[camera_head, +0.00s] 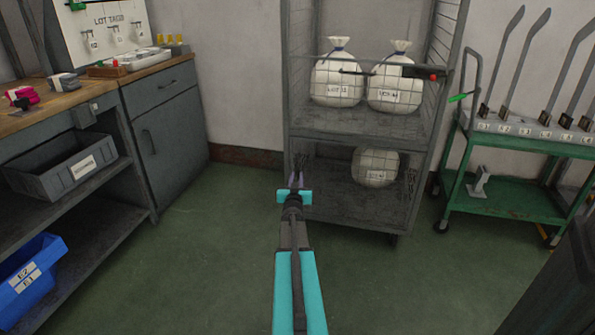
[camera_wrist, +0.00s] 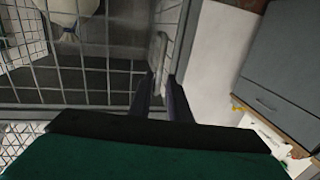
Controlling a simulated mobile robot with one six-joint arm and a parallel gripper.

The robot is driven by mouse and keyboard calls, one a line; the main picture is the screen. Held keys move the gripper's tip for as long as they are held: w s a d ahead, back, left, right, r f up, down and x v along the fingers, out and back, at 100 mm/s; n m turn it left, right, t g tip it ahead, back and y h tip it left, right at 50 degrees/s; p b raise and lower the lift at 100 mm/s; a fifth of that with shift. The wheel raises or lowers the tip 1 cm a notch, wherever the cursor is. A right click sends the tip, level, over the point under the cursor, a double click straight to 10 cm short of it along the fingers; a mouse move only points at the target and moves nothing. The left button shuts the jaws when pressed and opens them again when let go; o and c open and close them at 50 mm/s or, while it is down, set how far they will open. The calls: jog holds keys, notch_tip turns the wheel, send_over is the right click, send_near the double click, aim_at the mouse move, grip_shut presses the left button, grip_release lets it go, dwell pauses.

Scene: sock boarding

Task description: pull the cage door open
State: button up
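The wire cage (camera_head: 289,100) stands in the middle of the head view, with mesh across its front over the shelves. The mesh door (camera_wrist: 85,84) fills the left of the wrist view and looks shut. A pale upright handle (camera_wrist: 160,52) shows by the door's edge. My gripper (camera_head: 297,181) is low in front of the cage's left post. In the wrist view my gripper (camera_wrist: 161,98) is open, its two dark fingers apart, with the handle beyond and roughly in line with the gap. I cannot tell whether the fingers touch it.
White bags (camera_head: 338,82) sit on the cage's shelves. A dark bar with a red end (camera_head: 432,76) crosses the cage front. A green cart (camera_head: 510,195) stands right, a grey cabinet (camera_head: 165,140) and a workbench left. The green floor (camera_head: 215,240) between is clear.

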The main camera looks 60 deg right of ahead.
aim_at(298, 168)
jog(key=shift+b+x, duration=1)
jog(key=shift+x, duration=2.6)
grip_shut()
